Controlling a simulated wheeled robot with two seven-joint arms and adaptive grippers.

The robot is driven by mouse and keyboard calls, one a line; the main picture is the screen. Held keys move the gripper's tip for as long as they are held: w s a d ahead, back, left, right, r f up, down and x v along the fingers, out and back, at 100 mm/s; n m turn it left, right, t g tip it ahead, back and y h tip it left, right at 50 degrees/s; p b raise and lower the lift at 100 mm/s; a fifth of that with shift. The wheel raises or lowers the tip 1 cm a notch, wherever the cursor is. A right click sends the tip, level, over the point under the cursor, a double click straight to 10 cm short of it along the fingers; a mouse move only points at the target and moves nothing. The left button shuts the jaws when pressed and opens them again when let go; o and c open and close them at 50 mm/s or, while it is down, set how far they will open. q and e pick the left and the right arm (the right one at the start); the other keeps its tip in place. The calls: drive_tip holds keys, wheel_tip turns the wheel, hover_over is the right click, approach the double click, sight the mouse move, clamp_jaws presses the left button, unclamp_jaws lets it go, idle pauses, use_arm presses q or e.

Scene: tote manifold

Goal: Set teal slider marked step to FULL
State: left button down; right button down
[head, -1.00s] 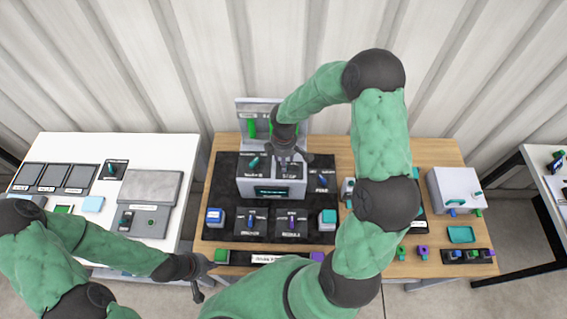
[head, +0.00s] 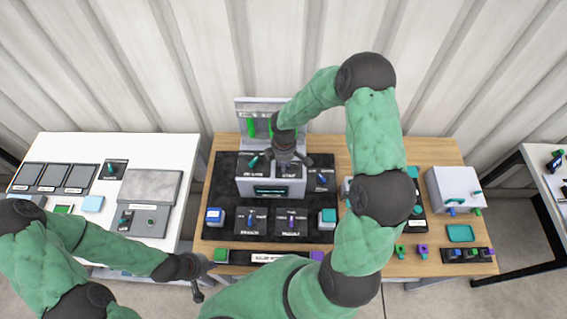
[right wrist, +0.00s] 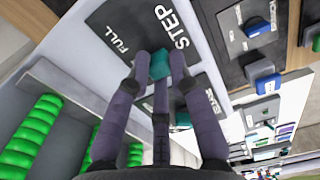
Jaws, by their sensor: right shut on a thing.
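The teal slider (right wrist: 160,64) stands on a dark panel lettered STEP and FULL (right wrist: 140,38) in the right wrist view. The STEP lettering is just above it, and FULL is up and left. My right gripper (right wrist: 159,68) is shut on the slider, with a finger on each side. In the head view my right gripper (head: 287,159) is over the right part of the grey box's top and hides the slider. My left gripper (head: 203,279) is off the front of the tables, its fingers apart and empty.
A second teal knob (right wrist: 182,118) is on the neighbouring panel, close to the fingers. Green coils (right wrist: 25,135) stand behind the grey box. A blue-knobbed panel (head: 321,180) is to its right. A white box (head: 455,188) stands farther right.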

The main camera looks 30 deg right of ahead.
sight(296, 169)
drive_tip(key=s+d, duration=0.1)
drive_tip(key=d, duration=0.1)
drive_tip(key=s+d, duration=0.1)
drive_tip(key=shift+d, duration=0.4)
drive_tip(key=shift+a, duration=0.1)
drive_tip(key=shift+r, duration=0.1)
drive_tip(key=c, duration=1.3)
unclamp_jaws()
drive_tip(key=shift+o, duration=1.1)
drive_tip(key=shift+s+d, duration=0.1)
drive_tip(key=shift+d, duration=0.15)
drive_tip(key=shift+a, duration=0.1)
wheel_tip(296, 169, up, 12)
